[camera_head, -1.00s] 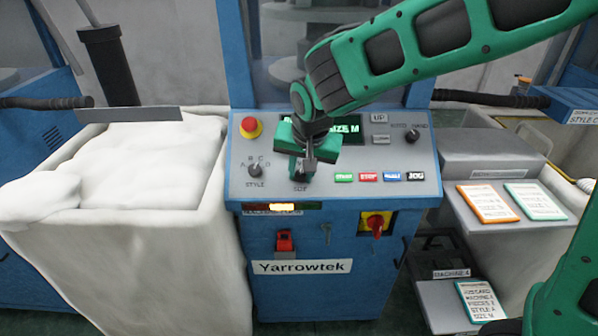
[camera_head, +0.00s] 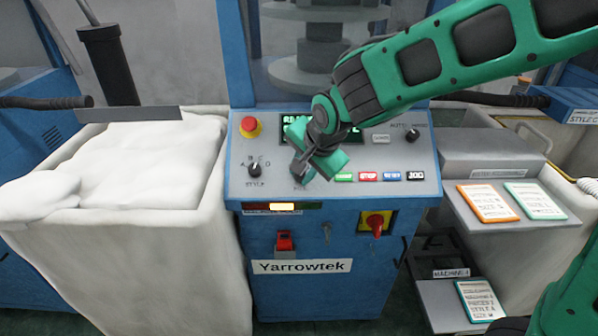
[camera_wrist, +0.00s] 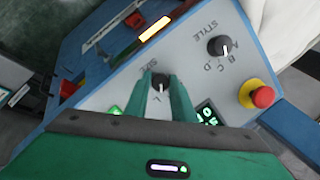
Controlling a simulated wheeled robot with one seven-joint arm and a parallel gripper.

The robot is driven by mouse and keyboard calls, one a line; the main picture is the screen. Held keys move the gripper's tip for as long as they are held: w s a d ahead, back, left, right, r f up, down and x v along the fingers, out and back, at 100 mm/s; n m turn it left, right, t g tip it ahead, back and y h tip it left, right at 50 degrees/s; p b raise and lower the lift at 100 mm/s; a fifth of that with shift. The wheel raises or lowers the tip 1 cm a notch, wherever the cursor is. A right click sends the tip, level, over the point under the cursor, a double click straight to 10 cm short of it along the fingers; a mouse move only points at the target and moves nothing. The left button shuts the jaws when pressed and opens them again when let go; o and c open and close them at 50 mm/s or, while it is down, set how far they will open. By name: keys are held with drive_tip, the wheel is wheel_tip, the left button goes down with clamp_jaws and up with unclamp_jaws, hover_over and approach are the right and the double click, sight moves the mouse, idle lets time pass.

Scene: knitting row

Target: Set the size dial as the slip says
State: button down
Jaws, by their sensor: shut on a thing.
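The size dial (camera_wrist: 158,84) is a dark knob with a white pointer on the grey panel, under an upside-down SIZE label in the wrist view. My gripper (camera_wrist: 162,82) is shut on it, one green finger on each side. A letter L shows by the knob; its other marks are hidden. In the head view my gripper (camera_head: 304,172) is tilted over the dial and hides it. The slip (camera_head: 480,300), a white card at the lower right, appears to read style A, size M. The green-lettered display (camera_head: 294,122) is mostly covered by my gripper.
The style dial (camera_head: 254,170) and red emergency button (camera_head: 250,127) are left of my gripper. Coloured push buttons (camera_head: 368,176) lie close to its right. Orange- and green-edged cards (camera_head: 487,203) lie on the shelf at right. A white padded bin (camera_head: 130,235) stands left.

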drive_tip(key=shift+m, duration=1.1)
drive_tip(key=shift+a+t, duration=0.1)
drive_tip(key=shift+t, duration=0.2)
drive_tip(key=c, duration=1.5)
unclamp_jaws()
drive_tip(key=shift+s+r, duration=0.1)
drive_tip(key=v, duration=1)
drive_tip(key=shift+d+r, duration=0.15)
drive_tip(key=shift+d, duration=0.15)
